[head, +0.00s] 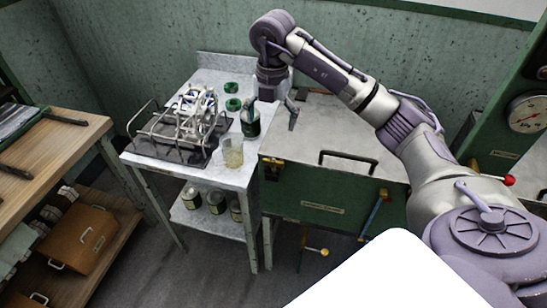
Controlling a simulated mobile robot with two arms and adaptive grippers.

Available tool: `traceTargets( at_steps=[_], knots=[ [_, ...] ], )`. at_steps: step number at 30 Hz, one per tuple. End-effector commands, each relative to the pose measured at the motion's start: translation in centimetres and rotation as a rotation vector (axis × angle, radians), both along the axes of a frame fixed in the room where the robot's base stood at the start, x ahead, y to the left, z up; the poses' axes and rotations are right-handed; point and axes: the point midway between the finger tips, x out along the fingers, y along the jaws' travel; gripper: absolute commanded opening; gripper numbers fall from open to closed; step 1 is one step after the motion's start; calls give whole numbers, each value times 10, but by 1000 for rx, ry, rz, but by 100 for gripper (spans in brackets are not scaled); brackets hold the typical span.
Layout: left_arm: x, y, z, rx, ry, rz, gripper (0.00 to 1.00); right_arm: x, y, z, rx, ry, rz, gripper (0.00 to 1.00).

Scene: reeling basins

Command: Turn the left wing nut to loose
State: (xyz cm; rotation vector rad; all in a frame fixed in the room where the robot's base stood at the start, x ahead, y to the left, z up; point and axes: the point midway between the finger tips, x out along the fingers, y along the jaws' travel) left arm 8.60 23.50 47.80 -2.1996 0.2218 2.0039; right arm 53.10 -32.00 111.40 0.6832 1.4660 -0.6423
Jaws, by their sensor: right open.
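A green metal chest (318,206) with a dark lid handle stands right of the white table. A blue bar with a brass-coloured top (376,211) is on the chest's right front. My right gripper (271,114) points down above the chest's left rear corner and the table edge. Its fingers are spread, with nothing seen between them. It is apart from the fitting. My left gripper is out of view.
A dark bottle (251,127) and a glass beaker (233,154) stand close left of the right gripper. A wire rack on a dark tray (170,150) is further left. A yellow knob (323,252) sticks out below the chest. A gauge (527,112) is at right.

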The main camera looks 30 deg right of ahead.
Motion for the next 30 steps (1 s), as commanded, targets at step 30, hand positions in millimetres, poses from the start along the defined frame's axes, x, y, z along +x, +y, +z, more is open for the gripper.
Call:
traceTargets(
  at_steps=[30],
  knots=[
    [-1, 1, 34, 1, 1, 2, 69, -2, -6, -136, -22, 12, -15, 92]
  ],
)
